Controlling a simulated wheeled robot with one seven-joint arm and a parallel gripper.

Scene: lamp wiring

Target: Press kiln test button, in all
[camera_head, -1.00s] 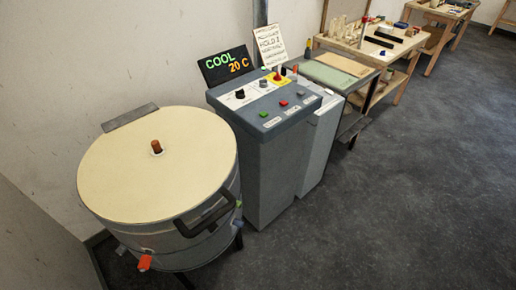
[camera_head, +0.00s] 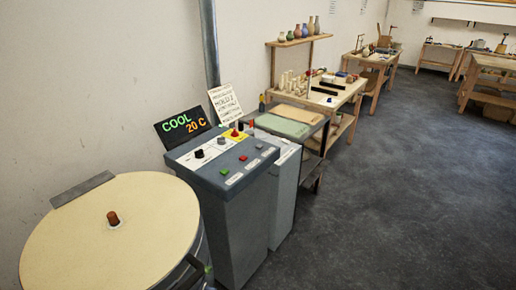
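The kiln control console (camera_head: 232,212) is a grey pedestal with a sloped top, left of the middle of the head view. Its front row has a green button (camera_head: 224,171), a red button (camera_head: 243,158) and a grey button (camera_head: 258,146); their labels are too small to read, so I cannot tell which is the test button. Black and grey knobs and a red part on a yellow patch sit behind them. A display (camera_head: 183,127) reads COOL 20 C. The round kiln (camera_head: 70,235) with a cream lid stands at lower left.
A white instruction card (camera_head: 225,103) stands behind the console. A lighter grey cabinet (camera_head: 284,195) and a worktable with pale boards (camera_head: 288,128) stand to its right. More wooden benches (camera_head: 375,62) run to the back. The dark floor (camera_head: 400,210) on the right is open.

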